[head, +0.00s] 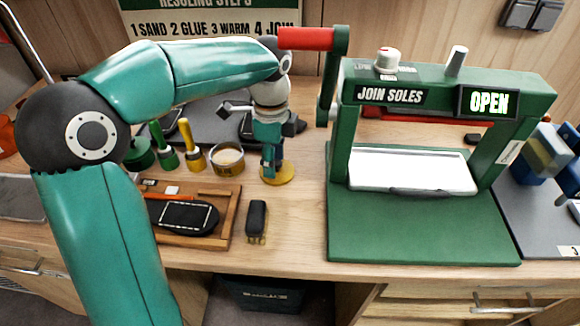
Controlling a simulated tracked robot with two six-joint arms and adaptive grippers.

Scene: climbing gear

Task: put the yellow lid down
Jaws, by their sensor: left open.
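The yellow lid (285,177) is a round disc that appears to lie flat on the wooden table, right of an open jar (228,160) with cream-coloured content. My left gripper (269,172) is open and points down right over the lid. Its fingers cover part of the lid's left and back side. I cannot tell whether the fingertips still touch it. My right gripper is out of view.
The green press (425,225) with a red-handled lever (306,39) stands at right. Green and yellow brushes (190,145) stand left of the jar. A wooden tray (228,215) and a small black object (256,220) lie in front. Bare table separates lid and press.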

